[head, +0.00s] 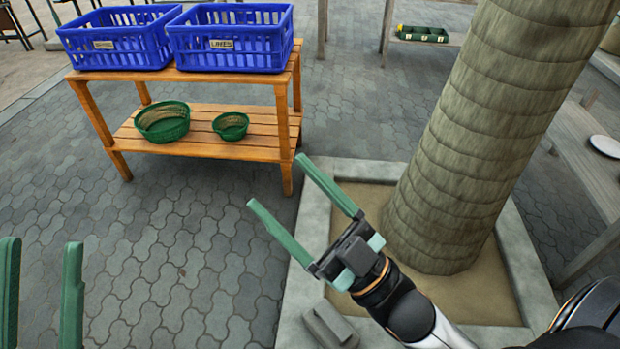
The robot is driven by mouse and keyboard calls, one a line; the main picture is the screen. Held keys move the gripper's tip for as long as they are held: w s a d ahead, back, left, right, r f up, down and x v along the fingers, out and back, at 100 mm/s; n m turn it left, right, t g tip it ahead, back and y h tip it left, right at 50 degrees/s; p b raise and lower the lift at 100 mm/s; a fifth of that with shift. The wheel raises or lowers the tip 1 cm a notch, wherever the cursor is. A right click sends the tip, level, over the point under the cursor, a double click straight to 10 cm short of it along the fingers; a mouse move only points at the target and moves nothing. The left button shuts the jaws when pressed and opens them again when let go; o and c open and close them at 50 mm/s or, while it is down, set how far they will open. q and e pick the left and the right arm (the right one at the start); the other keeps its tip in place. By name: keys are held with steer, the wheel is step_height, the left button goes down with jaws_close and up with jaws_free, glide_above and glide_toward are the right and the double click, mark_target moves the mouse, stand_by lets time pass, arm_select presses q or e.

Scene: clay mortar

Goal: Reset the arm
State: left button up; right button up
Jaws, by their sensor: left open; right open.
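My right gripper (276,180) is in the middle of the head view, its two green fingers spread apart and empty, pointing up and to the left. Its arm comes in from the lower right, in front of the planter. My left gripper (40,262) shows at the lower left edge as two upright green fingers set apart, with nothing between them. The rest of the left gripper and its arm are out of the picture.
A wooden two-tier bench (222,150) holds two blue crates (120,45) (245,50) above and two green baskets (162,122) (231,127) below. A thick trunk (480,140) rises from a stone-edged planter (305,225). Grey paving (160,250) is clear at left.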

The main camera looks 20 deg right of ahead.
steer(key=s+r+y, duration=0.1)
steer(key=s+r+n, duration=0.1)
steer(key=r, duration=0.1)
steer(key=s+r+n+y, duration=0.1)
steer(key=shift+s+d+r+t+y, duration=0.25)
steer(key=shift+d+r+t+y, duration=0.05)
steer(key=shift+d+r+t, duration=0.1)
